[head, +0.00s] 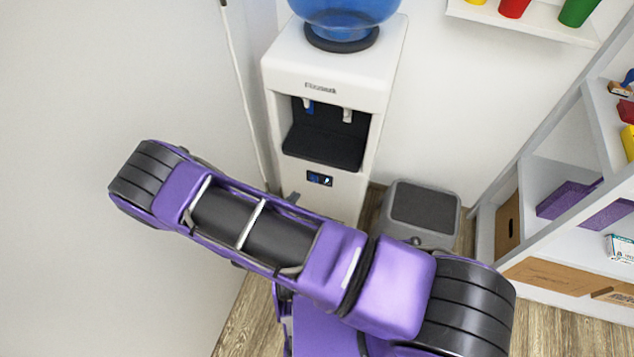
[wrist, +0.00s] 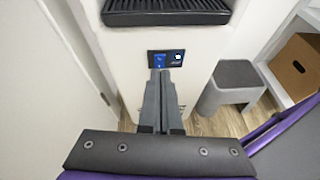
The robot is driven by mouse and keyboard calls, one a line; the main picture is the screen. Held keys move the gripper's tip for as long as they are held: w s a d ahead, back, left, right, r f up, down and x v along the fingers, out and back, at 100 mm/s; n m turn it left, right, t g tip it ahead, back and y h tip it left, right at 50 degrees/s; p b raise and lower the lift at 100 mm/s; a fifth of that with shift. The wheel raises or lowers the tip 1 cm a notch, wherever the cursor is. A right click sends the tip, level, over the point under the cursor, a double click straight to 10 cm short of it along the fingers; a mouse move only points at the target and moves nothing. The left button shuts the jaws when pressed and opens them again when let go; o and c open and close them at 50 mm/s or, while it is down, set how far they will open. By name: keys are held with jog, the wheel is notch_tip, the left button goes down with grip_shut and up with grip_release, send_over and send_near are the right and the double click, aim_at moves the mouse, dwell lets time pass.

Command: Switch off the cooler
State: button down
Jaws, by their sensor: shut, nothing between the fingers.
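The cooler (head: 330,60) is a white upright dispenser with a blue bottle (head: 343,12) on top, standing in the corner in the head view. Below its dark tap recess (head: 325,150) is a small black control panel (head: 319,179) with blue marks. In the wrist view the panel (wrist: 178,58) shows a blue left part and a darker right part with a white mark. My gripper (wrist: 159,74) is shut and empty, with its grey fingertips at the lower edge of the panel's left part. I cannot tell whether they touch it. My arm crosses the head view below the panel.
A grey step stool (head: 425,208) stands right of the cooler. A white shelf unit (head: 560,157) with boxes (head: 565,275) is farther right. A wall shelf (head: 525,25) holds coloured cups. A plain wall (head: 120,80) is close on the left.

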jog(key=s+f, duration=0.1)
jog(key=f+n+y, duration=0.1)
jog(key=f, duration=0.1)
jog(key=s+f+n, duration=0.1)
jog(key=shift+s+d+f, duration=0.2)
jog(key=shift+s+f, duration=0.05)
jog(key=shift+s, duration=0.05)
jog(key=b, duration=0.2)
send_near(313, 179)
notch_tip(313, 179, down, 3)
jog(key=w+d, duration=0.1)
jog(key=w, duration=0.2)
jog(key=w+d, duration=0.1)
jog(key=shift+w+d+r, duration=0.1)
jog(key=shift+w+r, duration=0.1)
jog(key=shift+w, duration=0.1)
jog(key=shift+w+d+r, duration=0.1)
jog(key=shift+w, duration=0.2)
